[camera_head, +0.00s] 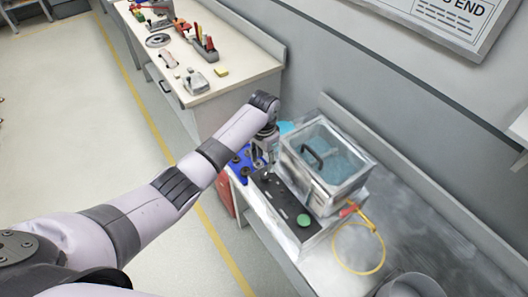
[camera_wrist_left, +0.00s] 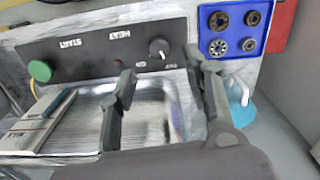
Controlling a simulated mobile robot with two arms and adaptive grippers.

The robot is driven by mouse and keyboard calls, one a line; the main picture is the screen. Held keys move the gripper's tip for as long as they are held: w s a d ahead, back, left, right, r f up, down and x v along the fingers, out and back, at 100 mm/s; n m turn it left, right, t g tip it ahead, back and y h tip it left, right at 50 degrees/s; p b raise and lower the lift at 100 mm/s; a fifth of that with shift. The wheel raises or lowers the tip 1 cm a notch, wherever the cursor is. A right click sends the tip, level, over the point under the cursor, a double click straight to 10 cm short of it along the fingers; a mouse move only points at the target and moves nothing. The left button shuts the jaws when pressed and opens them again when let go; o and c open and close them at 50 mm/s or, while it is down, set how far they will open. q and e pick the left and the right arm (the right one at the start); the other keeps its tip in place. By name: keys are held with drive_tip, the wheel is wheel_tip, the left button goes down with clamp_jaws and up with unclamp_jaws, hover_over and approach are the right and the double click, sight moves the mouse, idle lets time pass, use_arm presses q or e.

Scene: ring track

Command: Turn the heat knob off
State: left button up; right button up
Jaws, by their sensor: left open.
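The heat knob (camera_wrist_left: 159,48) is a round dark dial with a white mark, on a black control panel (camera_wrist_left: 90,48) that appears upside down in the left wrist view. The lettering "HEAT" and "START" is readable there. My left gripper (camera_wrist_left: 165,70) is open, its two fingers apart on either side of the knob in the picture. It does not visibly touch the knob. In the head view my left gripper (camera_head: 263,155) hangs over the far end of the panel (camera_head: 280,198), and the knob is not discernible there. My right gripper is not in view.
A green button (camera_head: 304,220) is at the near end of the panel. A clear-lidded tank (camera_head: 352,178) with blue liquid stands right beside it. A blue tray (camera_wrist_left: 222,48) with round parts lies past the knob. A yellow hose (camera_head: 336,257) loops on the metal bench.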

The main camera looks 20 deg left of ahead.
use_arm(q)
drive_tip(key=shift+r, duration=1.9)
